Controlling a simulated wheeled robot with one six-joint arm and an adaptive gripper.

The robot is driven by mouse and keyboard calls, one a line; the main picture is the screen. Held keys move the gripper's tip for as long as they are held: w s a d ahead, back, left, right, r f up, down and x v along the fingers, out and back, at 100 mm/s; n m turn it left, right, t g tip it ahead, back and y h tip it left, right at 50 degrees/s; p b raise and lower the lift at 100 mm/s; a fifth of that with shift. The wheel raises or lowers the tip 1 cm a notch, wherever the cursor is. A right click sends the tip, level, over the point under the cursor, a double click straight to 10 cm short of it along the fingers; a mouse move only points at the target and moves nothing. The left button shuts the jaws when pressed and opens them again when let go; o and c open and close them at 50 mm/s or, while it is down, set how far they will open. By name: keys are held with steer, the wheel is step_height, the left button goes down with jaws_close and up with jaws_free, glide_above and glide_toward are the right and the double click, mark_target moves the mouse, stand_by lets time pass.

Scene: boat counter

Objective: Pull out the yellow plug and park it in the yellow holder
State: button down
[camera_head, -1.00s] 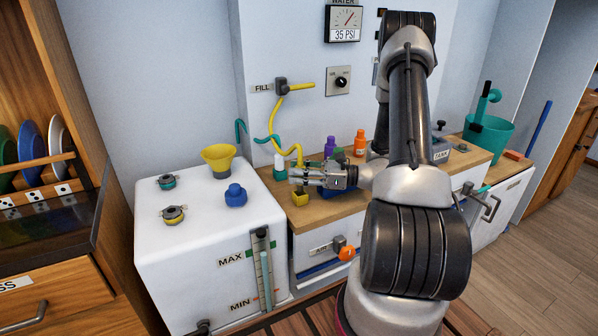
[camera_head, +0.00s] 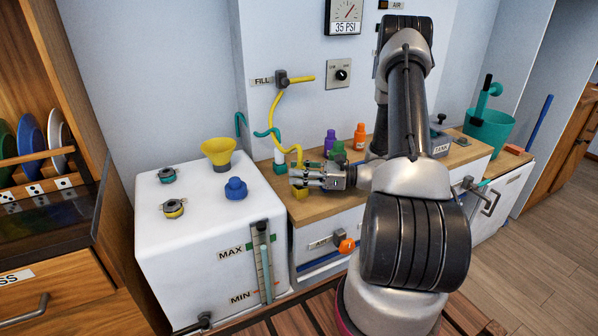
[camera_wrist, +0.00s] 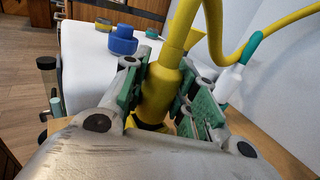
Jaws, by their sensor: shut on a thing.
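The yellow plug (camera_wrist: 158,90) is a thick yellow cylinder with a yellow hose rising from its top. My gripper (camera_wrist: 165,98) is shut on it, with green pads on both sides of the plug. In the head view my gripper (camera_head: 297,177) is at the left end of the wooden counter, and the yellow hose (camera_head: 278,118) runs down to it from the wall by the FILL label. A yellow block, seemingly the yellow holder (camera_head: 299,195), shows just under the fingers. The plug's lower end is hidden, so I cannot tell whether it is inside the block.
A white tank (camera_head: 195,225) with a yellow funnel (camera_head: 219,153) and blue cap (camera_head: 236,188) stands left. Purple (camera_head: 330,140), green (camera_head: 338,150) and orange (camera_head: 360,137) bottles stand right.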

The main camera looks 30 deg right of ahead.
steer(key=shift+f, duration=0.45)
steer(key=c, duration=1.1)
jaws_free()
steer(key=shift+o, duration=0.2)
step_height(320, 180, up, 10)
